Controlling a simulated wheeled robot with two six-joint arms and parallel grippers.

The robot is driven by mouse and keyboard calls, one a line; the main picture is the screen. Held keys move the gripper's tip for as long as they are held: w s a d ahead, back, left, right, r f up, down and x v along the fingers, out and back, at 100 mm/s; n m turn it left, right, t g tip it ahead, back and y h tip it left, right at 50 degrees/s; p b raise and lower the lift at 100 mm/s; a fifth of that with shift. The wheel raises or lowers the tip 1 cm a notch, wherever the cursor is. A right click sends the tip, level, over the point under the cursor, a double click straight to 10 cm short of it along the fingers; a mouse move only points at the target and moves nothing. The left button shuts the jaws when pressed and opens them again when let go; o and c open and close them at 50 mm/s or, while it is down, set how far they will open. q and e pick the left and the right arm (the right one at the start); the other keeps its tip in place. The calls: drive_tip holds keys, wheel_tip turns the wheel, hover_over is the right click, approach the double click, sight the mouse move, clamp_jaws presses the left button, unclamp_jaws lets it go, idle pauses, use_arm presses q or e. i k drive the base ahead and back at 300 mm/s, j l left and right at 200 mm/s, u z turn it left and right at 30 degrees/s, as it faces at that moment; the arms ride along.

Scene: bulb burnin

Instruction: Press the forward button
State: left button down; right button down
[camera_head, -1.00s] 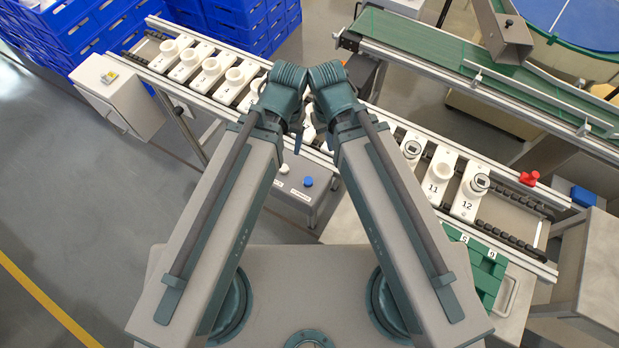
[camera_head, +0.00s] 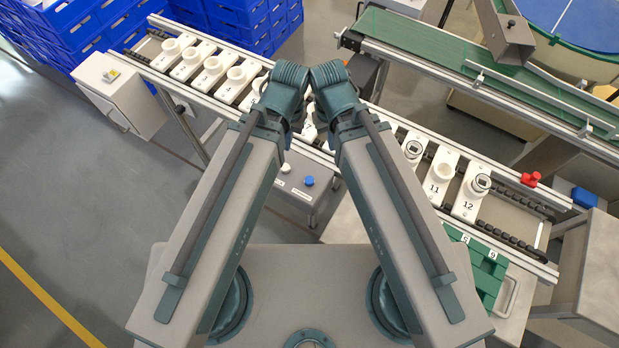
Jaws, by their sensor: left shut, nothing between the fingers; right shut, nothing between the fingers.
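A grey control box (camera_head: 297,194) on the near side of the conveyor carries a blue button (camera_head: 309,181) and a white button (camera_head: 286,168). Each has a small label that is too small to read, so I cannot tell which is the forward button. Both of my arms rise from the bottom and bend at teal joints close together above the conveyor. Both grippers are hidden behind these arm links. The control box lies between the two arms in the picture, and nothing visible touches its buttons.
A roller conveyor (camera_head: 515,238) runs diagonally with several numbered white holders, such as holder 12 (camera_head: 466,208). A green tray (camera_head: 484,270) is at the near right, and a green belt (camera_head: 450,52) is behind. Blue crates (camera_head: 245,20) stack at the back left. Floor at left is clear.

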sight(308, 181)
drive_tip(key=z, duration=1.55)
drive_tip(key=k+j, duration=0.15)
drive_tip(key=k, duration=0.3)
drive_tip(key=k+j, duration=0.15)
drive_tip(key=k, duration=0.25)
drive_tip(key=k+j, duration=0.15)
drive_tip(key=k, duration=0.3)
